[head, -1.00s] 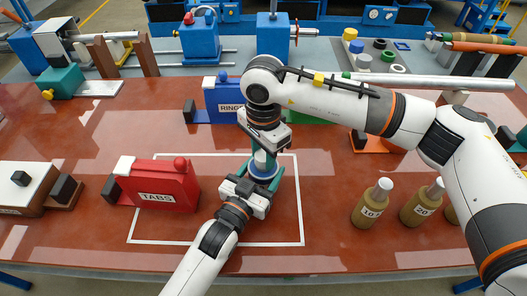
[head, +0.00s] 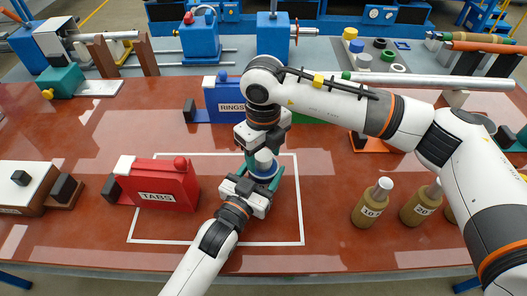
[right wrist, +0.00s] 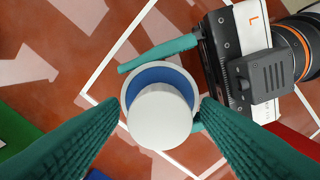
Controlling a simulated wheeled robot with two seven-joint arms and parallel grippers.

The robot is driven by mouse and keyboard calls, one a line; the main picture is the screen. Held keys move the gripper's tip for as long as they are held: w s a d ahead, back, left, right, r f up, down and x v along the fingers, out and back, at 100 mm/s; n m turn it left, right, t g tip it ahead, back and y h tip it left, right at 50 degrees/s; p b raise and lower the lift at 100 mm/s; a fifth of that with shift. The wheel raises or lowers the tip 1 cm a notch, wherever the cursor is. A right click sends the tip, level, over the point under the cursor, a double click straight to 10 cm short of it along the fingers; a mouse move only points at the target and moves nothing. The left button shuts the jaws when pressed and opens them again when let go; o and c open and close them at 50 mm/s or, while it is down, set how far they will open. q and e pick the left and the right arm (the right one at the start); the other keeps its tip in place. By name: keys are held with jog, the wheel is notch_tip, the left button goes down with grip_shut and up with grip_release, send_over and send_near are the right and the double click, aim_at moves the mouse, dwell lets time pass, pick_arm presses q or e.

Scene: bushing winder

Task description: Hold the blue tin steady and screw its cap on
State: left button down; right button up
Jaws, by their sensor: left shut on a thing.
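The blue tin (head: 264,171) stands upright inside the white outline on the table. My left gripper (head: 262,178) is shut around it; its teal fingers also flank the tin in the right wrist view. The white cap (head: 263,156) sits on top of the tin and looks like a pale round cylinder (right wrist: 160,117) from above, with a blue ring (right wrist: 158,76) showing around it. I cannot tell how tightly it is seated. My right gripper (right wrist: 160,108) is directly above, pointing down, with its fingers open on either side of the cap and small gaps showing.
A red TABS box (head: 160,187) stands left of the tin. A blue RINGS box (head: 222,101) stands behind. Brown bottles (head: 371,203) stand at the right. The front of the outlined area is mostly clear apart from my left arm.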

notch_tip(320, 180, up, 12)
dwell(0.7)
pick_arm(q)
jog(key=shift+c, duration=1.2)
grip_release()
jog(key=b+v, duration=0.1)
jog(key=v, duration=1)
jog(key=shift+f, duration=0.15)
jog(key=shift+s+a, duration=0.25)
jog(key=shift+s, duration=0.2)
pick_arm(e)
jog(key=shift+f, duration=0.75)
